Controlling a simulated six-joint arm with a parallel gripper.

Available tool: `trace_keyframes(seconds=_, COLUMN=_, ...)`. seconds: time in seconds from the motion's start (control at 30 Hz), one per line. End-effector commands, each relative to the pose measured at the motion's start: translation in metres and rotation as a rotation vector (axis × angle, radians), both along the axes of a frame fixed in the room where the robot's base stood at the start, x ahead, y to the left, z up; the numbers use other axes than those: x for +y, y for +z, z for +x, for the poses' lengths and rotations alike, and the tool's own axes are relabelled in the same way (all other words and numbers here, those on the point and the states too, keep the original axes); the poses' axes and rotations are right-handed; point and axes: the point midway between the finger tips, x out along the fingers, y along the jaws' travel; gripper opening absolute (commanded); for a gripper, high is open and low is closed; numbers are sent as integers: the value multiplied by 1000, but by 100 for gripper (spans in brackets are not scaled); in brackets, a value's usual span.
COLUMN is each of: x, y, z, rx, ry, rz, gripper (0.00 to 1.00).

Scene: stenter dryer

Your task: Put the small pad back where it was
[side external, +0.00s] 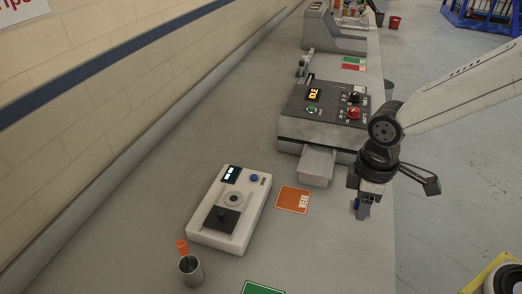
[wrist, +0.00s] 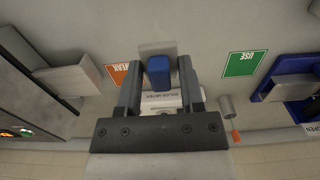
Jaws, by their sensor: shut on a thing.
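In the wrist view a small blue block (wrist: 159,74) sits between the two fingers of my gripper (wrist: 159,66), which is shut on it. A flat pale grey square (wrist: 157,47) shows just beyond the block; I cannot tell whether it is joined to it. In the side view my gripper (side external: 362,206) hangs near the bench's right edge, right of the orange card (side external: 293,199), with a bit of blue (side external: 358,203) at its tips.
A grey machine (side external: 325,108) with a red knob and a pale front tray (side external: 316,166) stands behind. A metal cup (side external: 191,270) with an orange-topped item and a green card (side external: 263,288) are in front. The bench left of the meter is clear.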

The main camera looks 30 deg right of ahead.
Motion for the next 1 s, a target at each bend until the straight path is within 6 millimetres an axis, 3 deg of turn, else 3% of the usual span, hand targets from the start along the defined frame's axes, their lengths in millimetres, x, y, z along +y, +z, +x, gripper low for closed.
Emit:
trace_keyframes(seconds=0.77, x=25, y=-39, z=84, rx=1, ry=-1, rz=-1, gripper=1)
trace_keyframes(seconds=1.0, x=31, y=-64, z=102, rx=2, ry=0, rz=-1, gripper=1)
